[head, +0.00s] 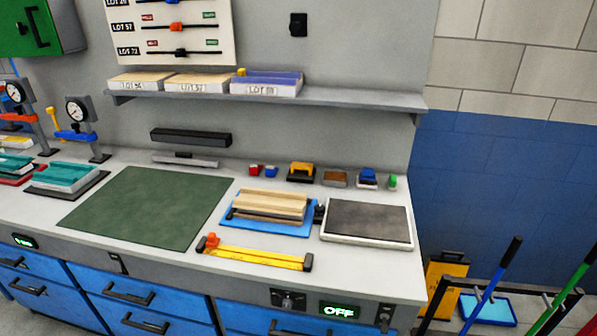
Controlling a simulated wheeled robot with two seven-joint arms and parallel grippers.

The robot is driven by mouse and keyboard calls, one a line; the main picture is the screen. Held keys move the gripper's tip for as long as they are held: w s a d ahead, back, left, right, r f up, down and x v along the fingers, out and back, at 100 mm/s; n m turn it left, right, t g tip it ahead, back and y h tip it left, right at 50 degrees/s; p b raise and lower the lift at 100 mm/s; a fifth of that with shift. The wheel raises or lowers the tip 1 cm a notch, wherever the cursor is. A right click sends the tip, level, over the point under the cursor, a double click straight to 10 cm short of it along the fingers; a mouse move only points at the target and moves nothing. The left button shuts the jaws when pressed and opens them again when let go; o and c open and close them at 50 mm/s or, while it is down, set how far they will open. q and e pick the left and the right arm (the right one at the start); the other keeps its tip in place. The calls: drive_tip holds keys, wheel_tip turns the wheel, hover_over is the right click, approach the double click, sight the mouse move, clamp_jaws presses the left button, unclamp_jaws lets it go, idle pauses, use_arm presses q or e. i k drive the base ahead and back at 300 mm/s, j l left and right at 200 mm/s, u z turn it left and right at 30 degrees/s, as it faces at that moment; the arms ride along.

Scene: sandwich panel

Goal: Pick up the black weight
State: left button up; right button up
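No thing in the head view can be told for certain as the black weight. A long black bar (190,137) is at the back of the bench, above a thinner grey bar (185,160). Neither of my grippers shows in the view.
The bench holds a green mat (150,207), tan panels on a blue plate (268,222), a dark-topped white slab (368,224) and a yellow rail (258,257). Gauge presses (83,128) stand at left. A shelf (350,98) overhangs the back.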

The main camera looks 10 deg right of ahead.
sight(300, 173)
drive_tip(key=i+j+z, duration=0.2)
drive_tip(key=i+j, duration=0.2)
drive_tip(key=j, duration=0.2)
drive_tip(key=i+j+z, duration=0.1)
drive_tip(key=j, duration=0.25)
drive_tip(key=i+j+z, duration=0.1)
drive_tip(key=i+j, duration=0.15)
drive_tip(key=j, duration=0.1)
